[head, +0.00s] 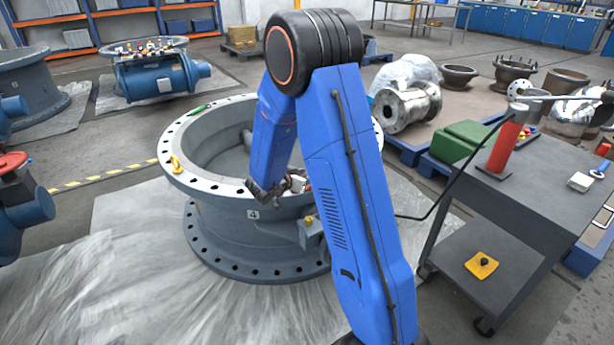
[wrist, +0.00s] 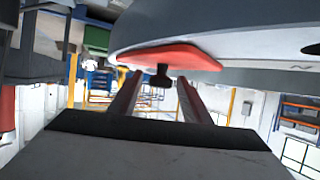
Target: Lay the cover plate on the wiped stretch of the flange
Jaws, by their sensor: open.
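The grey flange (head: 215,180) is the wide bolt-holed top ring of a large valve body. It also shows at the upper right of the wrist view (wrist: 265,42). A red plate (wrist: 175,56) with a black knob (wrist: 161,75) lies flat against the flange in the wrist view. I take it for the cover plate. My gripper (wrist: 159,84) is open, its fingers on either side of the knob with gaps showing. In the head view my gripper (head: 280,188) is at the near right rim, and my arm hides most of the plate. I cannot make out the wiped stretch.
A yellow fitting (head: 177,164) and a green item (head: 201,110) sit on the flange's left side. A dark cart (head: 545,190) stands at right, with a red cylinder (head: 506,142) on top and a yellow knobbed plate (head: 482,264) on its lower shelf.

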